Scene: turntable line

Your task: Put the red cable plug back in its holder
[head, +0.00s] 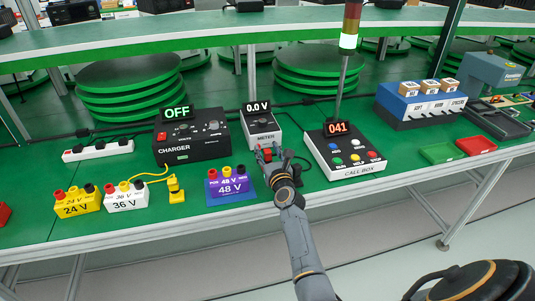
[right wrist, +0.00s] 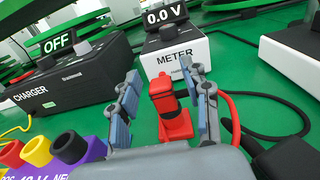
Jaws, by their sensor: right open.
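The red cable plug (right wrist: 161,88) stands upright in the right wrist view, in front of the meter, with a wider red block (right wrist: 175,125) at its foot. I cannot tell whether that block is its holder or part of the plug. A red cable (right wrist: 236,118) curves away to the right. My right gripper (right wrist: 162,78) is open, with one finger on each side of the plug and gaps showing. In the head view my right gripper (head: 268,152) is just in front of the meter and partly hides the red plug. My left gripper is not in view.
The meter (head: 259,125) reads 0.0 V, with the charger (head: 190,150) to its left and the call box (head: 345,160) to its right. A purple 48 V block (head: 231,187) and a yellow plug (head: 175,188) stand near the front. A black plug (right wrist: 285,158) lies at right.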

